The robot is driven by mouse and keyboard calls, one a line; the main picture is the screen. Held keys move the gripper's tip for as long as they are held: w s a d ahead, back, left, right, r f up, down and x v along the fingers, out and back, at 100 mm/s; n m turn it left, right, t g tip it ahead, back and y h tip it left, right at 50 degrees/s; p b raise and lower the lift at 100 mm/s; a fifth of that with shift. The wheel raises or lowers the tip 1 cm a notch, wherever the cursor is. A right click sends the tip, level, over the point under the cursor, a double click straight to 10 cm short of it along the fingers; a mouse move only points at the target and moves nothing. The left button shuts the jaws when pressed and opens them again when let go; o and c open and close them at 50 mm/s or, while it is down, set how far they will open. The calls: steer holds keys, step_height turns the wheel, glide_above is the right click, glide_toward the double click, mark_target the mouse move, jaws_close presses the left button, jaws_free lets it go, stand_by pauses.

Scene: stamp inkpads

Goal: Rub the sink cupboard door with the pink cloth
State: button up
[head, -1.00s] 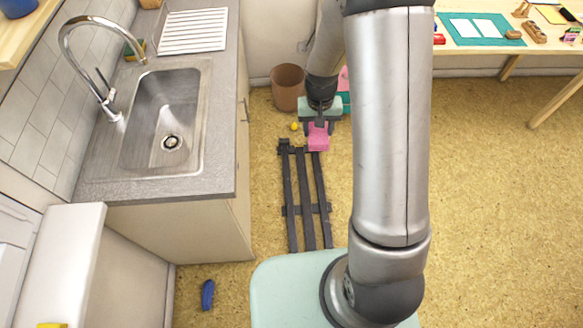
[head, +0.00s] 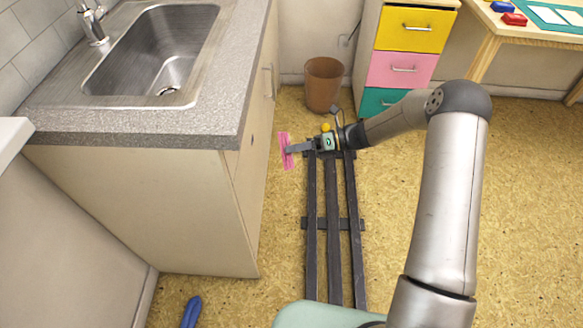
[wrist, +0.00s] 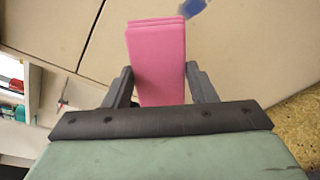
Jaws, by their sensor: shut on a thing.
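My gripper (head: 298,147) is shut on the pink cloth (head: 286,151), low beside the sink cupboard. In the wrist view the cloth (wrist: 157,65) is a folded pink pad sticking out between the two dark fingers. The sink cupboard door (head: 258,165) is cream and seen almost edge-on, to the left of the cloth, with a slim handle (head: 273,82). A narrow gap seems to show between cloth and door. In the wrist view, cream panels (wrist: 100,35) with a dark seam lie beyond the cloth. A blue patch (wrist: 193,7) shows behind its tip, partly cut off.
Dark floor rails (head: 332,235) run below my arm. A brown bin (head: 322,85) and a drawer unit (head: 408,68) with yellow, pink and teal drawers stand at the back. A blue object (head: 191,312) lies on the floor at front left. Cork-coloured floor is clear at right.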

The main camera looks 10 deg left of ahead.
steer(key=a+f+b, duration=0.1)
steer(key=a+b, duration=0.1)
steer(key=w+a+f+m+t+y+b, duration=0.1)
steer(key=a+b, duration=0.1)
steer(key=a, duration=0.1)
steer(key=w+a+f+t+y+b, duration=0.1)
steer(key=a, duration=0.2)
steer(key=shift+w+m+b, duration=0.1)
steer(key=shift+m+b, duration=0.3)
steer(key=shift+a+f, duration=0.1)
steer(key=shift+a, duration=0.75)
stand_by(0.7)
steer(key=shift+w+a, duration=0.2)
steer(key=shift+w, duration=1.55)
steer(key=shift+w+p, duration=0.1)
steer(key=shift+p, duration=0.2)
steer(key=shift+a, duration=0.15)
